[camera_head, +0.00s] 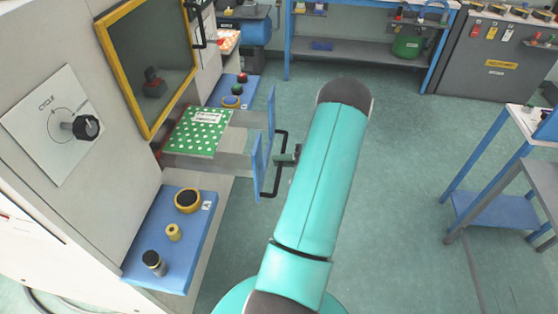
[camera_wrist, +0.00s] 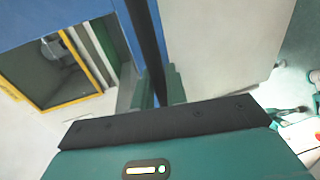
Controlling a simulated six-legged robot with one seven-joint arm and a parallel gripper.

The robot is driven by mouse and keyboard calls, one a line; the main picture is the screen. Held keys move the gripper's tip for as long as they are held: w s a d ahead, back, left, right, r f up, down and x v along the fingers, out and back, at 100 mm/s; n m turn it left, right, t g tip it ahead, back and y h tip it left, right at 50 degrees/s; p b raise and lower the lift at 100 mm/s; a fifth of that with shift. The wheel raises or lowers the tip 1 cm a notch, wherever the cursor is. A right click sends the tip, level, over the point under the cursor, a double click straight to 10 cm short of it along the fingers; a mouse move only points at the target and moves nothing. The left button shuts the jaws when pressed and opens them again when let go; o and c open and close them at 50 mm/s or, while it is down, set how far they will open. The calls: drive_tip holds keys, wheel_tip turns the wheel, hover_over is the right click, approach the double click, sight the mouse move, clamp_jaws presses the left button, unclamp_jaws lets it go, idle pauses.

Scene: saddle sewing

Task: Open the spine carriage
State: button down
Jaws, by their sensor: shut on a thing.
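The spine carriage appears to be the drawer with a blue front panel (camera_head: 259,172), standing out from the machine on grey side walls. A green card with white dots (camera_head: 199,132) lies at its inner end, by the machine. A black bar handle (camera_head: 278,182) is fixed to the panel's outer face. My gripper (camera_head: 287,157) is shut on the handle, at about its middle. In the wrist view, the handle (camera_wrist: 147,40) runs between the teal fingers of my gripper (camera_wrist: 157,88). The blue panel (camera_wrist: 60,20) is at the upper left there. My arm hides part of the floor.
The machine has a yellow-framed window (camera_head: 150,60) and a black knob (camera_head: 86,127). A blue shelf (camera_head: 185,225) with several small items is at the lower left. A blue-framed bench (camera_head: 365,50) stands behind, and a table (camera_head: 500,205) at right. The floor (camera_head: 410,150) between is clear.

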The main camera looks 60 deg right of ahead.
drive_tip(key=c, duration=1.5)
unclamp_jaws()
drive_tip(key=v, duration=1.4)
